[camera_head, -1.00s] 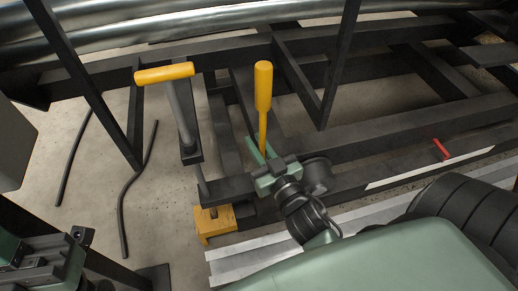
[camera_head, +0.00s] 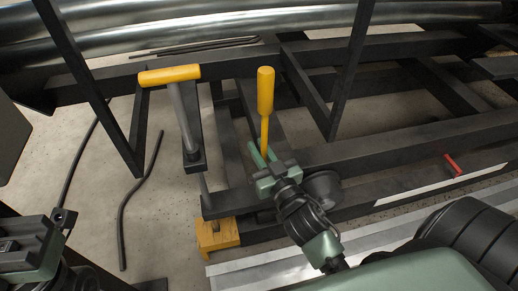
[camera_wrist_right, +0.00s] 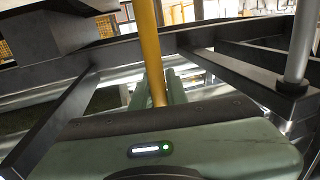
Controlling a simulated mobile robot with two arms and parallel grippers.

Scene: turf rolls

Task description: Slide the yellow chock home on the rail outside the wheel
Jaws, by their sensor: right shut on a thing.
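The yellow chock (camera_head: 217,234) is a small block low at the near left corner of the dark frame, by the end of the pale metal rail (camera_head: 250,268). A dark round wheel (camera_head: 323,188) is partly hidden behind my right wrist, to the right of the chock. My right gripper (camera_head: 262,160) is shut on the shaft of an upright yellow lever (camera_head: 265,92), above and right of the chock. The lever's yellow shaft (camera_wrist_right: 151,50) stands between the green fingers in the right wrist view. My left gripper (camera_head: 40,238) shows at the lower left, away from the chock; its jaw gap is unclear.
A yellow T-handle (camera_head: 168,74) on a grey post stands left of the lever. Dark frame beams and slanted struts surround the work area. A bent black rod (camera_head: 128,205) lies on the floor at left. A red handle (camera_head: 453,164) sits on the frame at right.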

